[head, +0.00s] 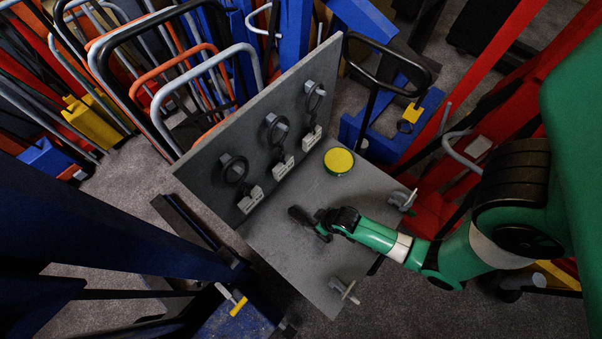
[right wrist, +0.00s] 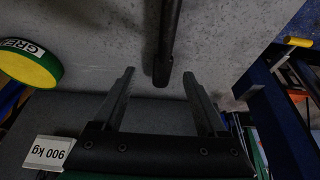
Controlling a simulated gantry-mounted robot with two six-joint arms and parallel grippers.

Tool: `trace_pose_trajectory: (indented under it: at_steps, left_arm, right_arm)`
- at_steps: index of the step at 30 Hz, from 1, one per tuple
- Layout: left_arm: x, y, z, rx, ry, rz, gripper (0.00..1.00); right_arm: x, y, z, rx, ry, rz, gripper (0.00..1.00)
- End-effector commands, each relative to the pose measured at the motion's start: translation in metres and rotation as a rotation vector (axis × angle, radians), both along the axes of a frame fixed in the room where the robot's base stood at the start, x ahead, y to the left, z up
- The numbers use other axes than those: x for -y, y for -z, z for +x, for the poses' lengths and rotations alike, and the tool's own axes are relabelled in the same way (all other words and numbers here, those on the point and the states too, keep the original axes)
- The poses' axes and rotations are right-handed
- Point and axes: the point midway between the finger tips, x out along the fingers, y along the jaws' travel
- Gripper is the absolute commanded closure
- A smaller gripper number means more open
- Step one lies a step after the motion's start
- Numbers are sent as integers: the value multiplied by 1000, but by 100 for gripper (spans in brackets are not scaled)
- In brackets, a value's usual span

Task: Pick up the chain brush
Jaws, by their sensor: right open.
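The chain brush appears to be the dark, slim object (head: 299,215) lying on the grey bench top near the middle of the head view. In the right wrist view the dark bar (right wrist: 166,40) comes down from the top edge, and its rounded end lies about level with my fingertips. My right gripper (head: 323,226) is open over the bench beside it. In the right wrist view my gripper (right wrist: 159,74) has its two fingers spread on either side of the bar's end, with gaps on both sides. My left gripper is not in view.
A yellow-topped green tin (head: 339,160) stands on the bench (head: 285,247). An upright panel (head: 256,125) behind carries several hung rings with white labels. Metal fittings sit at the bench's right corner (head: 402,200) and front corner (head: 344,290). Jacks and trolleys crowd around.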

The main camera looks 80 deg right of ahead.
Motion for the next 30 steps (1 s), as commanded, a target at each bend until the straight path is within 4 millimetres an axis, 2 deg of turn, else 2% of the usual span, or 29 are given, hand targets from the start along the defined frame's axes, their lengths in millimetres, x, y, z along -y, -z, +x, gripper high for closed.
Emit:
trace_pose_trajectory:
  at_steps: [1,3,6,11,17,22,28,30]
  left_arm:
    - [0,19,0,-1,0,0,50]
    - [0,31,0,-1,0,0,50]
    - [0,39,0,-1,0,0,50]
    - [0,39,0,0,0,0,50]
    - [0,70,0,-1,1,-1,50]
    - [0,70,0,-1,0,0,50]
    - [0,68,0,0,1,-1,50]
    - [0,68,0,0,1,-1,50]
  right_arm:
    - [2,19,4,2,1,-1,25]
    - [4,32,9,2,1,-1,25]
    - [6,42,14,2,0,-1,25]
    - [7,42,16,2,0,0,25]
    - [6,75,30,3,-2,-1,25]
    - [9,87,36,0,0,0,25]
    - [10,87,37,2,0,0,25]
    - [10,87,37,2,0,0,36]
